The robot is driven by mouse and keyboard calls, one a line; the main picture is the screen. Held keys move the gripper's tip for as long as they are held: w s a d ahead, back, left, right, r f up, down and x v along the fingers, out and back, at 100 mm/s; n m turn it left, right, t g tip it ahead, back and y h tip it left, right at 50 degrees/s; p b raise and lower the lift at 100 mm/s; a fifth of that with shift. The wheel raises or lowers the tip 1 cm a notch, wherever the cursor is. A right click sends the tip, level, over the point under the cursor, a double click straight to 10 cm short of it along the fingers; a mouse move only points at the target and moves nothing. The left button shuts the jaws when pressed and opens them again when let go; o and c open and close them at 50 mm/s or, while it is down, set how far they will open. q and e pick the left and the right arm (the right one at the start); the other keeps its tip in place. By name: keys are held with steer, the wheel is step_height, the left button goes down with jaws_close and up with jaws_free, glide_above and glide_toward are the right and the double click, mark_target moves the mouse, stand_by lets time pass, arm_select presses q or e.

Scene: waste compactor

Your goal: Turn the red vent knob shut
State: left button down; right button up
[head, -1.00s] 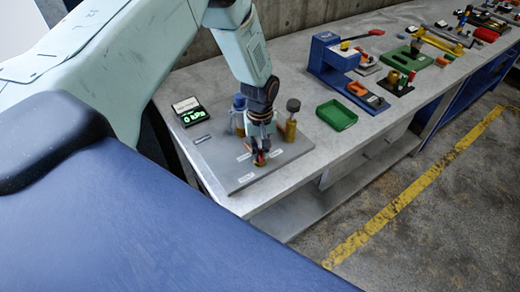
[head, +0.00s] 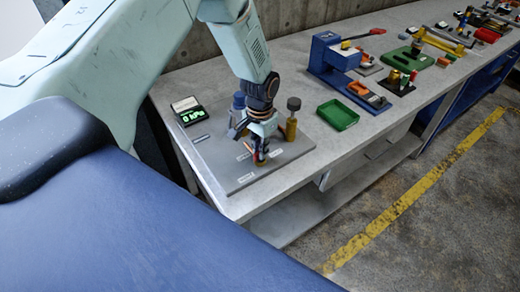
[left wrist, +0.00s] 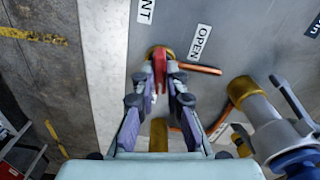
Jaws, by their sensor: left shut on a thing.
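The red vent knob (left wrist: 160,68) sits on a brass base at the top centre of the left wrist view. Its red handle lies between the fingertips of my left gripper (left wrist: 160,97), which is shut on it. In the head view my left gripper (head: 261,150) points down at the front of the grey panel (head: 240,178) and mostly hides the knob. An OPEN label (left wrist: 201,43) is to the right of the knob in the wrist view. A second label ending in "NT" (left wrist: 146,10) is partly cut off.
A gauge display (head: 190,111) reading 0 kPa stands at the panel's back left. A brass post with a dark cap (head: 292,118) stands right of my gripper. A blue-topped fitting (head: 239,103) is behind it. A green tray (head: 337,115) is farther right.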

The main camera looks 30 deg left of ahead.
arm_select(q)
steer(key=shift+w+m, duration=0.1)
steer(key=shift+m, duration=1.1)
steer(key=c, duration=1.4)
jaws_free()
step_height(320, 180, up, 12)
steer(key=shift+r, duration=0.1)
